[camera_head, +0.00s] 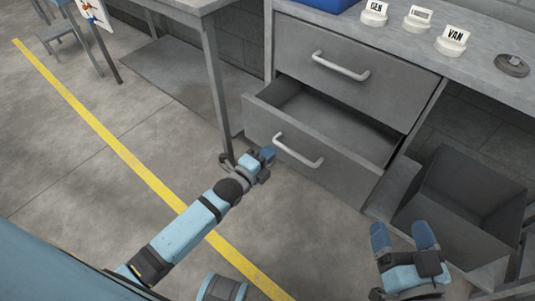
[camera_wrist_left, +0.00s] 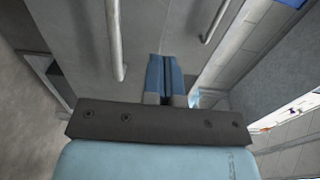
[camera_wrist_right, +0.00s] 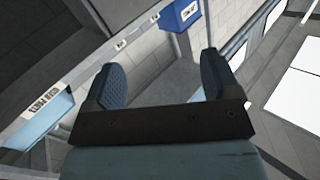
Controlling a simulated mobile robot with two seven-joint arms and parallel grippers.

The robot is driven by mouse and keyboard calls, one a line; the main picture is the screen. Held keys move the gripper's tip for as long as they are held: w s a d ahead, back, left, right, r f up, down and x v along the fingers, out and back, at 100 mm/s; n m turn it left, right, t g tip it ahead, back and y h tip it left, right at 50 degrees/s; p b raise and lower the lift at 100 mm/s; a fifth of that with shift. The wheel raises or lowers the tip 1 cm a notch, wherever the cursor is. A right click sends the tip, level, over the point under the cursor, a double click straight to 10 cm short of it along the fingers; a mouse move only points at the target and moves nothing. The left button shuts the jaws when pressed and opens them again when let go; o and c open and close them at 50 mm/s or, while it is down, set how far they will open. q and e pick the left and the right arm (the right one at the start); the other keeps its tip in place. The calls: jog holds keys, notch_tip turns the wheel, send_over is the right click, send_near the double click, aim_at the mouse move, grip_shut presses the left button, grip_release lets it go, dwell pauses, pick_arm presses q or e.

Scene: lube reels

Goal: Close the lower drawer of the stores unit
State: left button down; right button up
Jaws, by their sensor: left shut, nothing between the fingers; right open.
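The stores unit (camera_head: 365,75) is a grey cabinet with two drawers. Its upper drawer (camera_head: 320,68) is shut. Its lower drawer (camera_head: 300,160) stands open, pulled out toward me, and its visible inside looks empty. The lower drawer has a pale bar handle (camera_head: 298,150) on its front; a bar handle also shows in the left wrist view (camera_wrist_left: 115,40). My left gripper (camera_head: 267,154) is shut and empty, close to the left end of that handle; I cannot tell whether it touches the front. My right gripper (camera_head: 405,236) is open and empty, right of the drawer.
Signs (camera_head: 418,18) and a dark round object (camera_head: 512,65) sit on the worktop above. A grey open bin (camera_head: 465,200) stands right of the drawer, behind my right gripper. A table leg (camera_head: 215,90) stands left of the unit. The floor by the yellow line (camera_head: 110,140) is clear.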

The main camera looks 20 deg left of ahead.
aim_at(294, 129)
pick_arm(q)
jog(key=b+x, duration=0.2)
jog(key=x, duration=0.6)
jog(key=shift+w+d+f, duration=0.1)
jog(key=shift+w+f, duration=0.05)
jog(key=shift+w, duration=0.05)
jog(key=shift+w+d+b, duration=0.1)
jog(key=shift+w+b, duration=0.3)
jog(key=shift+w, duration=0.05)
jog(key=shift+w+d, duration=0.15)
jog(key=shift+w, duration=0.2)
pick_arm(e)
jog(key=r+y, duration=0.1)
jog(key=a+r+t, duration=0.1)
jog(key=r, duration=0.1)
jog(key=shift+s+a+y, duration=0.1)
jog(key=shift+a+y, duration=0.1)
jog(key=shift+y, duration=0.2)
